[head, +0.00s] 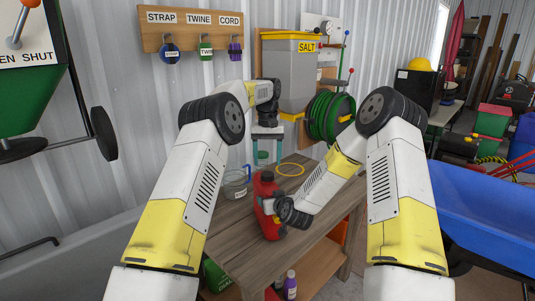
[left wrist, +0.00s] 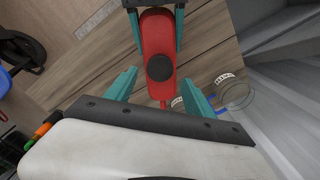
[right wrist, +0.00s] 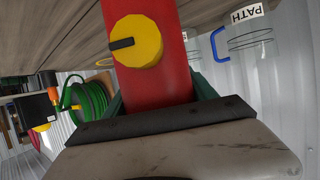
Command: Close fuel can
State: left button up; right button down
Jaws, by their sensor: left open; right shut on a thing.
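The red fuel can (head: 267,226) stands on the wooden workbench (head: 229,241). A dark round cap (left wrist: 160,68) shows on its top in the left wrist view; whether it is tight I cannot tell. A yellow round knob with a black bar (right wrist: 137,42) shows on the can's side in the right wrist view. My right gripper (head: 270,206) is shut on the can's body from the right. My left gripper (head: 267,147) is open and empty, pointing down above the can, with its fingers (left wrist: 160,80) apart on either side of the can's near end in the left wrist view.
A clear jug with a blue handle (head: 235,180) stands behind the can, to its left. A yellow ring (head: 290,170) lies at the bench's back. A green hose reel (head: 330,117) and grey salt bin (head: 287,80) are behind. A purple-capped bottle (head: 290,286) is below the bench.

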aim_at(268, 174)
pick_arm(q)
notch_tip(268, 174, down, 6)
jog(key=shift+r, duration=0.15)
dwell(0.3)
grip_shut()
jog(key=shift+o, duration=0.8)
grip_release()
notch_tip(268, 174, up, 12)
